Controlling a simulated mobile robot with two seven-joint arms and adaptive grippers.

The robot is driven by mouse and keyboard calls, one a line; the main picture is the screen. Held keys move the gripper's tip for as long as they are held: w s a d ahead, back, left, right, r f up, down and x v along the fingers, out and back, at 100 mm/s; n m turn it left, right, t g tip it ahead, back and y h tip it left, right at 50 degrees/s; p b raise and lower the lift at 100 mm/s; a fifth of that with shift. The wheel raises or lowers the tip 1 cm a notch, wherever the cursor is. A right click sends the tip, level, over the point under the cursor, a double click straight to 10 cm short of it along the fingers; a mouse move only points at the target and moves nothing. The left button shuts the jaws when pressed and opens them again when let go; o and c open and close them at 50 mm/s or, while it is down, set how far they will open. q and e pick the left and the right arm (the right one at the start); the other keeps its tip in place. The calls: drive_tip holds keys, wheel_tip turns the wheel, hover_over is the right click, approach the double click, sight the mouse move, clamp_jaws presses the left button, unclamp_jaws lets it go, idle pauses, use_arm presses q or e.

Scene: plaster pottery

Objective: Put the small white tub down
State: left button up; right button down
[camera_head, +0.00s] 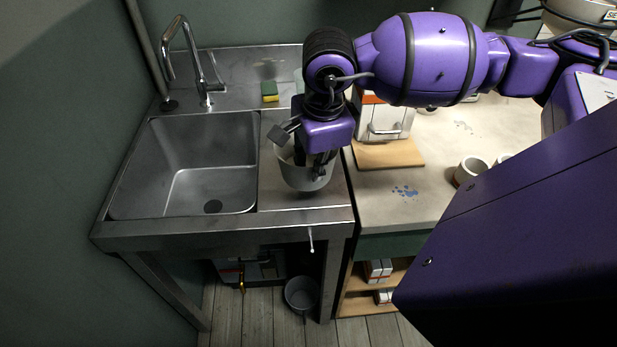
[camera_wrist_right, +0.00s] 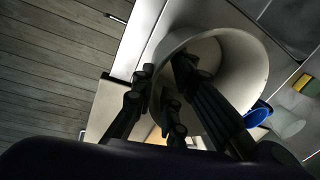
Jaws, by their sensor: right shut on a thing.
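The small white tub (camera_head: 305,182) is over the steel counter to the right of the sink in the head view. It is upright or nearly so; I cannot tell whether its base touches the counter. My right gripper (camera_head: 308,162) comes down onto it from above and is shut on its wall. In the right wrist view the tub (camera_wrist_right: 243,62) shows its open mouth, and my gripper's dark fingers (camera_wrist_right: 172,92) reach across its rim. The tub's far side is partly hidden behind the gripper in the head view. My left gripper is not in view.
The sink basin (camera_head: 190,165) lies left of the tub, with a faucet (camera_head: 205,85) behind it. A sponge (camera_head: 269,91) lies at the back. A wooden board (camera_head: 388,154) and a mug (camera_head: 467,170) are on the pale worktop (camera_head: 435,135). A bucket (camera_head: 301,293) stands below.

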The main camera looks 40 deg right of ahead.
sight(310, 180)
drive_tip(key=shift+w+f, duration=0.9)
drive_tip(key=shift+f, duration=1.7)
drive_tip(key=shift+f, duration=0.15)
drive_tip(key=c, duration=1.8)
unclamp_jaws()
drive_tip(key=shift+o, duration=0.2)
